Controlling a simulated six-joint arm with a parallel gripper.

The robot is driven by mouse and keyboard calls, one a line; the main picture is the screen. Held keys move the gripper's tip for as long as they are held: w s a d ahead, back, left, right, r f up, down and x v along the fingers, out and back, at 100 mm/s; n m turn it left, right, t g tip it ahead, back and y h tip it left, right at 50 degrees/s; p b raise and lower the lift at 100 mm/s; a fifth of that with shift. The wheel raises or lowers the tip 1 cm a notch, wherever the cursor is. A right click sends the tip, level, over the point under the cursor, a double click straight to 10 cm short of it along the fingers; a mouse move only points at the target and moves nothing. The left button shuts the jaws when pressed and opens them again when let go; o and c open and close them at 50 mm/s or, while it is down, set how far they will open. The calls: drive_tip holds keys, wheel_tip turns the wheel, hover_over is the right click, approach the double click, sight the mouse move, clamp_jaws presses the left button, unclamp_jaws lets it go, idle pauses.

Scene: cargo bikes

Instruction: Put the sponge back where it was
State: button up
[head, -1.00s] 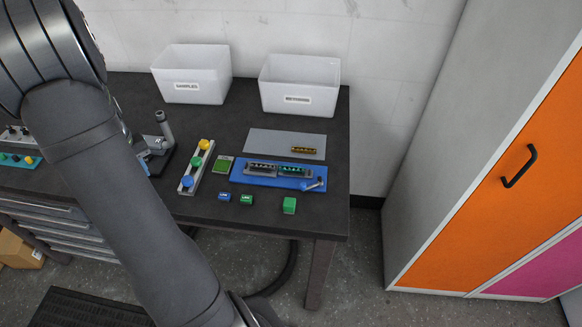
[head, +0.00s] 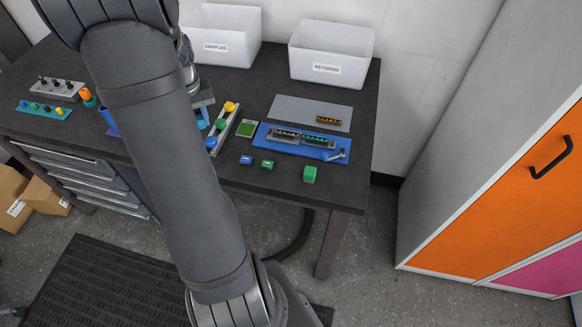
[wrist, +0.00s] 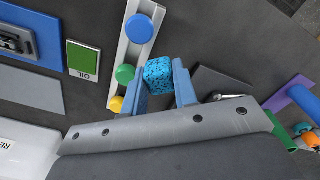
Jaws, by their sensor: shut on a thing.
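The sponge (wrist: 158,72) is a blue block with dark speckles. In the wrist view my gripper (wrist: 160,80) has its two blue fingers shut on it, one on each side. The sponge appears above the dark bench, beside the pale strip with round blue, green and yellow knobs (wrist: 131,48). In the head view my gripper (head: 202,108) is partly hidden behind my arm, just left of that knob strip (head: 213,142). The sponge cannot be made out clearly there.
A green OIL pad (head: 246,128) and a blue board (head: 290,141) lie right of the strip. Small blue and green blocks sit near the front edge. White bins, SAMPLES (head: 216,48) and RETURNS (head: 325,70), stand at the back. A coloured peg row (head: 44,108) is left.

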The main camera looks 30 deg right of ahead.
drive_tip(key=s+d+r+m, duration=0.4)
drive_tip(key=s+d, duration=1.1)
drive_tip(key=s, duration=0.1)
drive_tip(key=s+d+r+m, duration=0.2)
drive_tip(key=s+d+m, duration=0.1)
drive_tip(key=s, duration=1.5)
hover_over(288, 173)
wheel_tip(288, 173, down, 7)
drive_tip(key=shift+s+r, duration=0.1)
drive_tip(key=shift+f, duration=2.05)
drive_tip(key=shift+f, duration=0.15)
drive_tip(key=o, duration=0.6)
drive_tip(key=shift+o, duration=0.2)
